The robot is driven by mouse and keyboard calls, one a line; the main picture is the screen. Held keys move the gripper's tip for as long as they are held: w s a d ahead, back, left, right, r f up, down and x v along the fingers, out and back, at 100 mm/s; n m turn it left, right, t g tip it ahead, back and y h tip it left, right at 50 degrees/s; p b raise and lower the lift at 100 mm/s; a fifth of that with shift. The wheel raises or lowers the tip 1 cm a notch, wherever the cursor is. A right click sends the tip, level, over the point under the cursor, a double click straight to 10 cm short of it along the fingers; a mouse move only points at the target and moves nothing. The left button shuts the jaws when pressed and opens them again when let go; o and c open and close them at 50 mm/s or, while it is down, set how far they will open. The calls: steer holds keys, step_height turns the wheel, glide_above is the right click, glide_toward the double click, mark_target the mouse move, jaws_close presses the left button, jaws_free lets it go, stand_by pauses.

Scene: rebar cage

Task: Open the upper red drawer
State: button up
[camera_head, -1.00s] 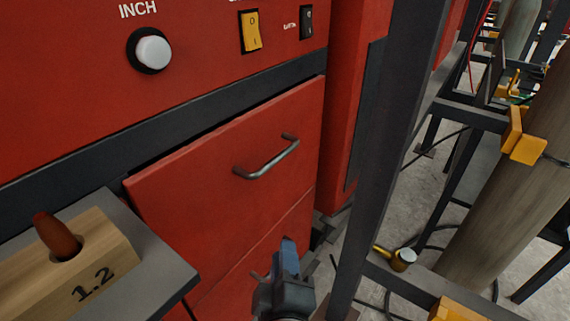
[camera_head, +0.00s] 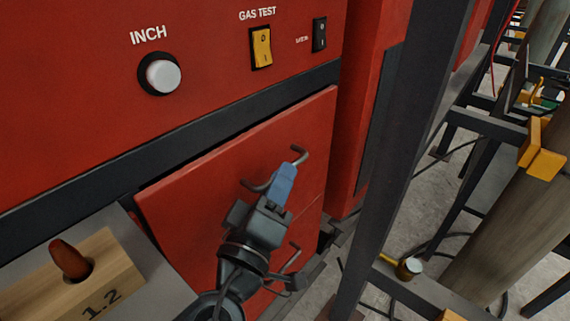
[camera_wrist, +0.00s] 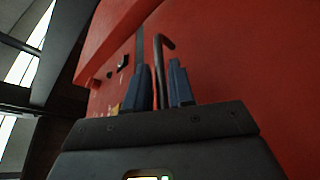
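The upper red drawer (camera_head: 200,212) is in the red cabinet below a dark band, with a thin dark gap along its top edge. I cannot tell whether it is fully shut. Its grey bar handle (camera_head: 299,154) shows at both ends; my gripper (camera_head: 283,180) covers its middle. In the wrist view the handle (camera_wrist: 160,62) passes between the two blue fingers of my gripper (camera_wrist: 161,85). The fingers look apart, with narrow gaps on both sides of the bar.
A lower handle (camera_head: 291,258) is below my gripper. A dark upright post (camera_head: 385,150) stands close to the right. A wooden block marked 1.2 (camera_head: 110,265) sits on a grey surface at lower left. The INCH button (camera_head: 160,75) and yellow switch (camera_head: 262,46) are above.

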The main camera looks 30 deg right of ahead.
steer(key=shift+x, duration=1.25)
steer(key=shift+c, duration=0.5)
jaws_close()
